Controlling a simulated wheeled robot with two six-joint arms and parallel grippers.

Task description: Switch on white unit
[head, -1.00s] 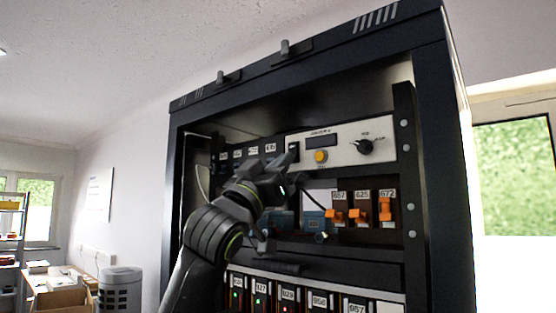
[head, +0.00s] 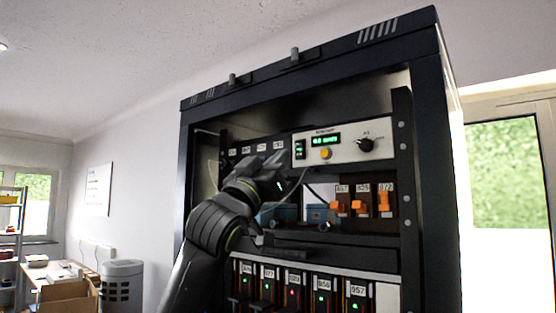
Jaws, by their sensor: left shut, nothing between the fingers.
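The white unit (head: 343,151) sits in the upper part of the black rack. Its small display (head: 325,139) is lit with green characters. A black rocker switch (head: 299,149) at its left end shows green light. A yellow button (head: 326,154) and a black knob (head: 366,145) are on its face. My left gripper (head: 283,184) is shut and empty, just below and left of the unit, apart from the switch. My right gripper is not in view.
The black rack (head: 430,165) frames the equipment. Orange switches (head: 384,202) and blue connectors (head: 316,214) with a cable sit below the unit. Numbered modules (head: 323,294) with indicator lights fill the lower row. A table with a cardboard box (head: 70,294) stands far left.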

